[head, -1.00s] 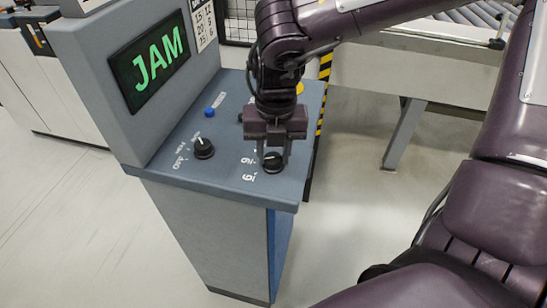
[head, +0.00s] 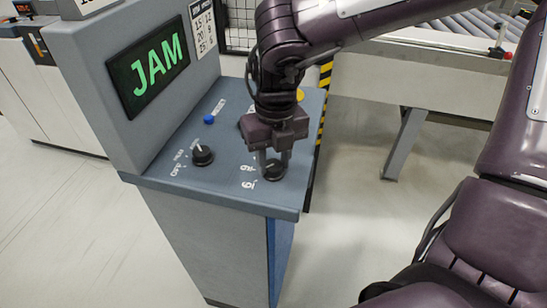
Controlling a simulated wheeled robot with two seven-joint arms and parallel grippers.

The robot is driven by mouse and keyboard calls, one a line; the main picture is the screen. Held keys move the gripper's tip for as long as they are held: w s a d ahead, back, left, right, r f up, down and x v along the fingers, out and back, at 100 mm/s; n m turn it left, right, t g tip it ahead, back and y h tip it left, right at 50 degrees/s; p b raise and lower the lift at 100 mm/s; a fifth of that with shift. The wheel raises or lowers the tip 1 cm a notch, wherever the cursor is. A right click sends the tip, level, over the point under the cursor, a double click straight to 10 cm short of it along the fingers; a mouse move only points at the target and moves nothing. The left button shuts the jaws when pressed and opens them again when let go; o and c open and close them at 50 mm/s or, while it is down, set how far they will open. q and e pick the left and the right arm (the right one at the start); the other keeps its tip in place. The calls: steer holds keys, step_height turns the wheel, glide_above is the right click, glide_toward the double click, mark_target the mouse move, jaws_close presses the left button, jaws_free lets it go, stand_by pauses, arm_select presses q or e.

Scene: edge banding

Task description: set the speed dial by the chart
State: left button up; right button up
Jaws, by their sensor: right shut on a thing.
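The speed dial (head: 273,171) is a black knob at the right front of the console top, with white numbers beside it on its left. My right gripper (head: 275,160) points down and is shut on this dial, its fingers hiding part of the knob and its pointer. The chart (head: 203,28) is a white card with rows of numbers on the upright panel, cut off at the top and too small to read fully. My left gripper is not in view.
A second black knob (head: 203,155) with a white pointer sits to the left. A blue button (head: 209,119) is behind it. The screen (head: 148,64) reads JAM in green. A roller conveyor (head: 430,50) stands at the back right. Pale floor is clear around the console.

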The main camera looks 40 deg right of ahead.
mark_target(275, 164)
steer(key=o, duration=1)
steer(key=shift+r, duration=0.1)
step_height(275, 164, up, 8)
steer(key=shift+d+f, duration=0.1)
steer(key=shift+f, duration=0.1)
